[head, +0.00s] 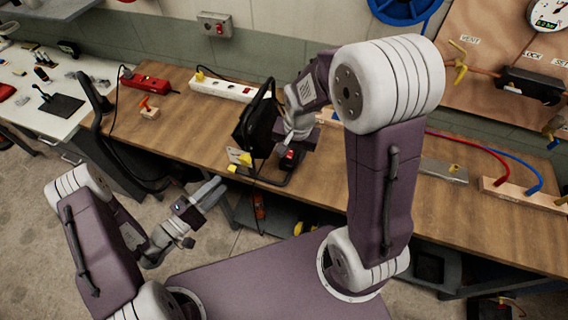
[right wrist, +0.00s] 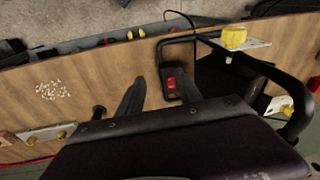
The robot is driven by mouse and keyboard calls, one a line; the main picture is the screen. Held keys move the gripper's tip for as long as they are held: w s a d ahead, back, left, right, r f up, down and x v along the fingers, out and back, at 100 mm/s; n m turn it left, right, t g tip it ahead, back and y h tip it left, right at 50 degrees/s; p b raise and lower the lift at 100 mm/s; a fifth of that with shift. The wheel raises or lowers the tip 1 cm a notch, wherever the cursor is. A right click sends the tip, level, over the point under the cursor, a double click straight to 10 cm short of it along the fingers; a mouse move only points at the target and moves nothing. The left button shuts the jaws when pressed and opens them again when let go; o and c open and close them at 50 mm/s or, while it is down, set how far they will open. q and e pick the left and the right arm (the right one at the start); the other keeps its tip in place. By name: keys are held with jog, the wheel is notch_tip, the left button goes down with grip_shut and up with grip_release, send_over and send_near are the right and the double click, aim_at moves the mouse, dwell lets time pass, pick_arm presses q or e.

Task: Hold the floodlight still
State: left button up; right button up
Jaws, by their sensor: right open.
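The black floodlight (head: 254,124) stands on the wooden bench in its tube frame, its lamp body tilted. A small red switch (right wrist: 171,83) on a black box shows at the frame's base in the right wrist view. My right gripper (head: 292,134) is at the floodlight's right side, over the frame, and hides part of it. In the right wrist view its two dark fingers (right wrist: 158,82) are apart, close to the switch box; contact cannot be told. My left gripper (head: 214,192) is empty, in front of the bench's edge, below and left of the floodlight; its finger gap is unclear.
A white power strip (head: 222,87) and a red one (head: 146,82) lie at the bench's back. A yellow-and-white piece (head: 240,157) is by the floodlight's front. Cables run along the left. A metal block (head: 444,171) and red and blue hoses lie at right.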

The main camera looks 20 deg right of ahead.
jog(key=w+f+m+g, duration=0.1)
jog(key=w+f, duration=0.4)
jog(key=g, duration=0.1)
send_over(287, 179)
notch_tip(287, 179, down, 5)
notch_tip(287, 179, down, 9)
jog(key=shift+r, duration=0.15)
grip_shut()
dwell(1.1)
